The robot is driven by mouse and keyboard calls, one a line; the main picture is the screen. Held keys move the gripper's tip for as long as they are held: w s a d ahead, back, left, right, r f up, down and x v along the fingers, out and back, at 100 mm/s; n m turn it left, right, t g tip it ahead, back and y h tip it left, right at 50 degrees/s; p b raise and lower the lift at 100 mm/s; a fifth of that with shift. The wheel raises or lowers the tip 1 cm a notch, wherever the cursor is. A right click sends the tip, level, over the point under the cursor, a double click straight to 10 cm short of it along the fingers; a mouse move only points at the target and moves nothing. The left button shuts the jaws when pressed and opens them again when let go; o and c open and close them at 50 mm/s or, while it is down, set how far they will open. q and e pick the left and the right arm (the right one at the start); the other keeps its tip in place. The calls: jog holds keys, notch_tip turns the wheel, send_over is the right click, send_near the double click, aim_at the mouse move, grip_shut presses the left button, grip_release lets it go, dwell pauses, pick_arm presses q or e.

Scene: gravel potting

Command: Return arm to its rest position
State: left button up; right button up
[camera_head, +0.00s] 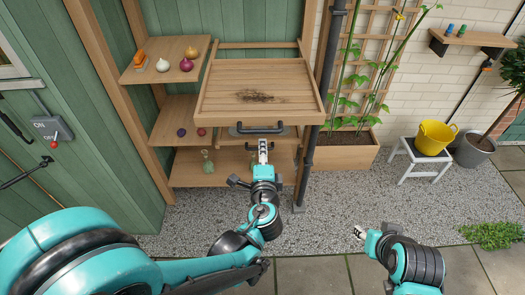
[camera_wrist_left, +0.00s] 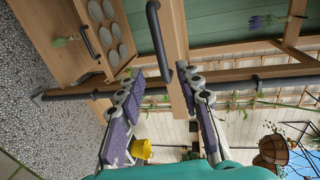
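My left gripper (camera_head: 263,146) is at the front of the wooden potting bench (camera_head: 225,108), just below the black handle (camera_head: 260,130) on its front edge. In the left wrist view the two fingers of this gripper (camera_wrist_left: 165,84) stand apart, with nothing held between them. The bench's wooden edge (camera_wrist_left: 177,65) and a black handle (camera_wrist_left: 157,40) show beyond the fingertips. My right gripper (camera_head: 360,233) is low over the gravel at right, away from the bench; its finger gap is too small to make out.
Dark debris (camera_head: 255,96) lies on the bench top. A drawer with several grey discs (camera_wrist_left: 110,28) is open below. Shelves with vegetables (camera_head: 163,65) stand at left. A dark pipe (camera_head: 313,150) runs beside the bench. A yellow bucket (camera_head: 435,138) sits on a white stool (camera_head: 421,165). Open gravel lies at right.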

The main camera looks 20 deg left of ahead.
pick_arm(q)
jog(key=s+a+f+n+g, duration=0.3)
jog(key=s+a+n+g, duration=0.2)
jog(key=s+a+n, duration=0.25)
jog(key=s+d+n+g+h, duration=0.3)
jog(key=s+d+n+h, duration=0.1)
jog(key=s+n, duration=0.3)
jog(key=shift+s+f, duration=0.3)
jog(key=shift+s, duration=0.55)
